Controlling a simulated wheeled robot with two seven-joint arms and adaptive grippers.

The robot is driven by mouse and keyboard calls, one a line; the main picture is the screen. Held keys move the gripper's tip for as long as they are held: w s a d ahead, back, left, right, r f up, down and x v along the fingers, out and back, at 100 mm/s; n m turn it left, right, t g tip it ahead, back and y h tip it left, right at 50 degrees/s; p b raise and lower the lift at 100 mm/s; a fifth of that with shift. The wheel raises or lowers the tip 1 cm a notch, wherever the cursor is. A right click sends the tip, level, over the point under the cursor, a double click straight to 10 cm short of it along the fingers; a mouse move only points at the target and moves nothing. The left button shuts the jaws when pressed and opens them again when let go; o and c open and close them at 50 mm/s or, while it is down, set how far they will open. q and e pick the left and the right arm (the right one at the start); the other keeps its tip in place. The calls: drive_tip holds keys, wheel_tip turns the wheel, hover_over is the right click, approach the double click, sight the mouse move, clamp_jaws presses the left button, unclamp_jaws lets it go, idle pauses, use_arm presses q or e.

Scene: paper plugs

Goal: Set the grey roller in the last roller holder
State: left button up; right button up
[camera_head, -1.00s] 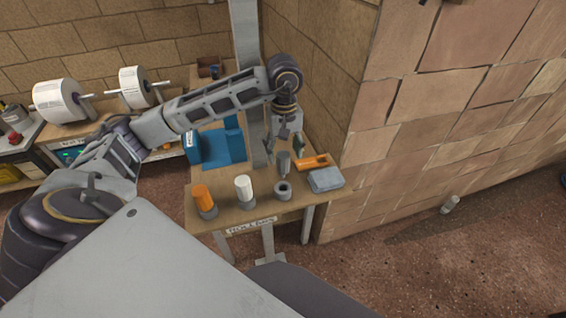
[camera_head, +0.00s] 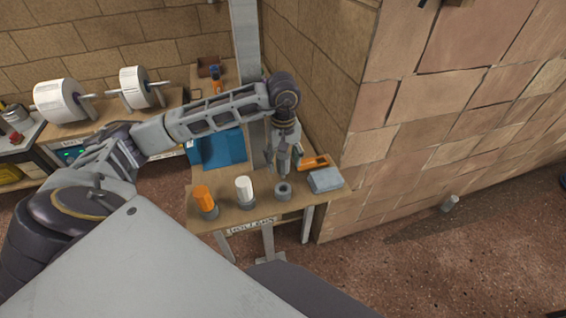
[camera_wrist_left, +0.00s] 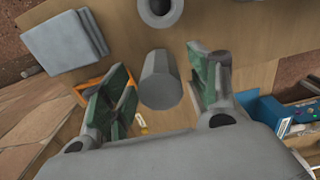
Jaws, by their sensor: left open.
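The grey roller (camera_wrist_left: 162,82) stands upright between the two green-padded fingers of my left gripper (camera_wrist_left: 160,68) in the left wrist view, with a gap on each side. In the head view my left gripper (camera_head: 283,165) is low over the table, open, and the roller is mostly hidden among its fingers. The empty grey roller holder (camera_head: 283,192) is a ring just in front of it; it also shows at the top of the left wrist view (camera_wrist_left: 161,9). An orange roller (camera_head: 203,197) and a white roller (camera_head: 244,188) stand in the other holders. My right gripper is not in view.
A grey block (camera_head: 325,180) and an orange item (camera_head: 316,162) lie right of the gripper, near the brick wall (camera_head: 400,130). A blue item (camera_head: 218,150) is at the back left of the table (camera_head: 228,213).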

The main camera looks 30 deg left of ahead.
use_arm(q)
wheel_tip(320, 180, down, 2)
drive_tip(key=shift+f, duration=0.35)
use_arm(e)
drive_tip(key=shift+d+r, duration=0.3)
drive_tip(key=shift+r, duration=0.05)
use_arm(q)
drive_tip(key=shift+c, duration=0.2)
drive_tip(key=c, duration=1.2)
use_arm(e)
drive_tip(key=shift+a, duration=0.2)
use_arm(q)
drive_tip(key=shift+r, duration=0.1)
